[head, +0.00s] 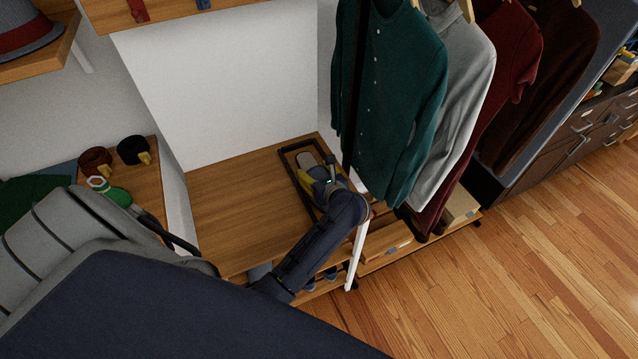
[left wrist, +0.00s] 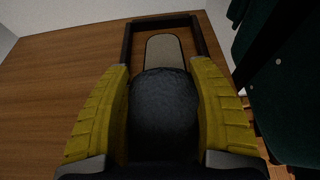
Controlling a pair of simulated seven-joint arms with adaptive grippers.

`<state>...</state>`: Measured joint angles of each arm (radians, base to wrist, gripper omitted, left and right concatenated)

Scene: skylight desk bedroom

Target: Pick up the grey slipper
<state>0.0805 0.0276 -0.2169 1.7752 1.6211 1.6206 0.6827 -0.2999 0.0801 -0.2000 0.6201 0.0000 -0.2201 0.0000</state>
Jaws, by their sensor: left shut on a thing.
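The grey slipper (head: 304,159) is on the wooden bench top, inside a dark rectangular frame (head: 286,164). In the left wrist view the slipper (left wrist: 163,104) shows its dark grey upper between the two yellow fingers, with its pale insole pointing away. My left gripper (head: 317,179) is shut on the slipper's upper, one finger on each side. The gripper covers much of the slipper in the head view. I cannot tell whether the slipper touches the surface below it. My right gripper is not in view.
A green shirt (head: 402,95) and other clothes hang close to the right of the gripper. A white post (head: 357,255) stands by the bench's front edge. The bench top (head: 232,205) is clear to the left. Rolled belts (head: 132,150) lie on a surface farther left.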

